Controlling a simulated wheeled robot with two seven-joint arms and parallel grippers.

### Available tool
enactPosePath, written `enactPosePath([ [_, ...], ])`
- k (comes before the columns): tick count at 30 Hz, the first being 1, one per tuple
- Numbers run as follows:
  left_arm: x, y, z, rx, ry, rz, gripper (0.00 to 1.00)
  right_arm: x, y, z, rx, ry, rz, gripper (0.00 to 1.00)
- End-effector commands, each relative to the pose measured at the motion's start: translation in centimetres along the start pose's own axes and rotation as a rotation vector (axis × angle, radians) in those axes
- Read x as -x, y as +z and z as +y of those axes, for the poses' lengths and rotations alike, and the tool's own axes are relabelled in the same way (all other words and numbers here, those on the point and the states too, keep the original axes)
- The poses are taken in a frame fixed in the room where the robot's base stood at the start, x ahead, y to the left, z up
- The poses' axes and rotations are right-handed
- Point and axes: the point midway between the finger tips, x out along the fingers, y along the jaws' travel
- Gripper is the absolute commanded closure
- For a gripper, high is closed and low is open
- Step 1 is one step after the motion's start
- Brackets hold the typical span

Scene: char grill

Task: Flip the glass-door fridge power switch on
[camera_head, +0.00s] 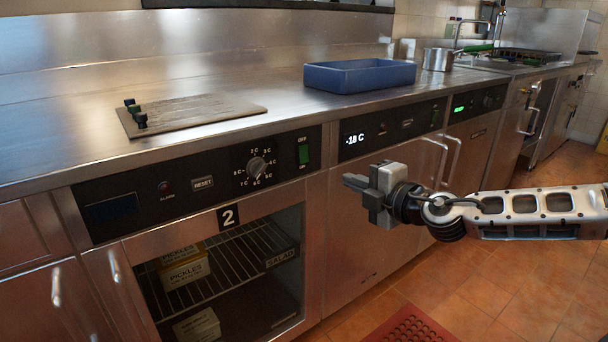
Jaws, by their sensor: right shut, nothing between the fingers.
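The glass-door fridge (228,262) stands under the steel counter and bears a "2" label. Its black control panel (222,186) holds a dark display, a RESET button, a temperature dial (257,167) and a green rocker power switch (303,154) at the right end. The word above the switch is small and looks like OFF. The display at the panel's left end is dark. My right gripper (352,182) comes in from the right, its fingers shut and empty, pointing left. It is to the right of the switch and lower in the picture, apart from it. My left gripper is out of view.
A blue tray (360,75) and a board (190,112) with small dark items lie on the counter. A neighbouring panel (392,129) shows a lit display. Door handles (452,160) stick out on the right. A red mat (410,328) lies on the tiled floor.

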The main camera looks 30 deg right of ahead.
Motion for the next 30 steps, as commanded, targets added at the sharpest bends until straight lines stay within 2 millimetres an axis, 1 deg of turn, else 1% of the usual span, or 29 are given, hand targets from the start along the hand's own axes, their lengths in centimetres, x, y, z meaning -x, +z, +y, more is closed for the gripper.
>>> enactPosePath([
  [2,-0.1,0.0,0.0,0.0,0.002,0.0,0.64,0.1,0.3,0.2,0.009,0.004,-0.005,1.0],
  [10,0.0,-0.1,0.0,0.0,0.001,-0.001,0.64,0.0,0.3,0.3,0.006,0.004,-0.004,1.0],
  [14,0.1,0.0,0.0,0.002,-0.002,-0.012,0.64,-0.7,0.2,0.4,0.002,0.005,-0.004,1.0],
  [17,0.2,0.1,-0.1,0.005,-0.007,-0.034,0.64,-1.9,0.2,0.6,0.001,0.006,-0.003,1.0],
  [19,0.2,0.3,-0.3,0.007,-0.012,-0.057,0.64,-3.1,0.2,0.7,-0.001,0.007,-0.003,1.0],
  [27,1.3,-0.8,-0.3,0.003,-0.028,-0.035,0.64,-9.1,0.2,0.6,0.002,0.008,-0.003,1.0],
  [30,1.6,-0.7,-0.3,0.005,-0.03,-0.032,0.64,-10.9,0.2,0.4,0.005,0.006,-0.003,1.0],
])
